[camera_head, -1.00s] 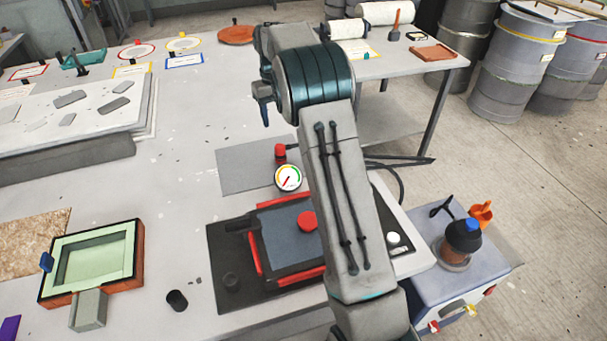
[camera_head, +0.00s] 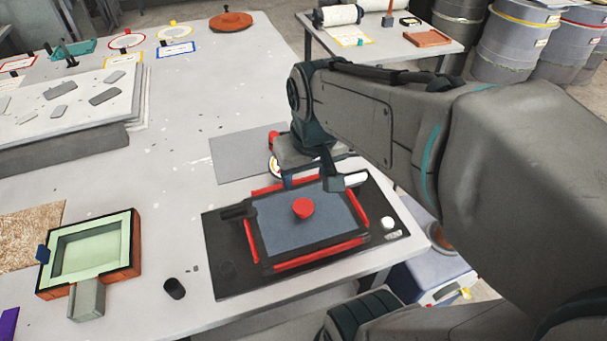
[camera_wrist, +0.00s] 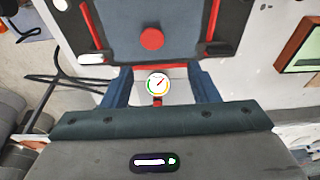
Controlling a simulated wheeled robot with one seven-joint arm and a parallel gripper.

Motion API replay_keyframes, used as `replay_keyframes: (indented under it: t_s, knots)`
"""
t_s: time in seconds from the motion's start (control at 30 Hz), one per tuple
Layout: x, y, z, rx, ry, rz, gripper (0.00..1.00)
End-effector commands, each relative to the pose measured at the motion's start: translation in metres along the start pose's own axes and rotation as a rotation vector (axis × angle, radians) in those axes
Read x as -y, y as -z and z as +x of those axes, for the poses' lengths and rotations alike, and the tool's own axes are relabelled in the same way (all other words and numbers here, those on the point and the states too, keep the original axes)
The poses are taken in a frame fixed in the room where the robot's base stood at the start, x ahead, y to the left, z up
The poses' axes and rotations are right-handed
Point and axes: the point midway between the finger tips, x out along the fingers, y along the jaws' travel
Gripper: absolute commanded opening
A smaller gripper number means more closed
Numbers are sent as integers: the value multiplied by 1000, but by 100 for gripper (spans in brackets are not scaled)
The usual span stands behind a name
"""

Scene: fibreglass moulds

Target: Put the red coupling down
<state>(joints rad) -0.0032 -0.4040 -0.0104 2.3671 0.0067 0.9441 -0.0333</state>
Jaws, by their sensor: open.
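A round red piece (camera_head: 303,208), which may be the red coupling, sits in the middle of the blue-grey plate with red edge strips (camera_head: 275,225). It also shows in the wrist view (camera_wrist: 152,39). A second red piece (camera_head: 274,138) stands by a round dial gauge (camera_head: 272,165) beyond the plate. I cannot tell which red piece is the coupling. My gripper (camera_wrist: 160,75) is open. In the wrist view the gauge (camera_wrist: 158,84) shows between its two blue fingers, with red just below the dial. Contact cannot be told. In the head view my wrist partly hides the gauge.
A black base (camera_head: 222,270) carries the plate, with a white knob (camera_head: 388,223) at its right. A grey mat (camera_head: 235,155) lies behind. A green-lined mould (camera_head: 90,250) and a small black cylinder (camera_head: 174,288) are at left. The table beyond the mat is largely bare.

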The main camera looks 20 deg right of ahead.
Motion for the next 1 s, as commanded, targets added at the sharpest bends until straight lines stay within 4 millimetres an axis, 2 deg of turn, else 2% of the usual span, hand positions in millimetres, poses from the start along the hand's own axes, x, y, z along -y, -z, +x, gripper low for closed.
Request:
replay_keyframes:
  t_s: [0.03,0.1,0.23,0.8,0.9,1.0]
  knots:
    - [1,-15,2,-12,-2,5,54]
    - [2,-29,5,-19,-5,10,54]
    - [2,-44,9,-29,-7,16,54]
    - [2,-46,10,-29,-7,17,54]
    - [2,-46,10,-29,-7,17,36]
    - [2,-46,10,-29,-7,17,36]
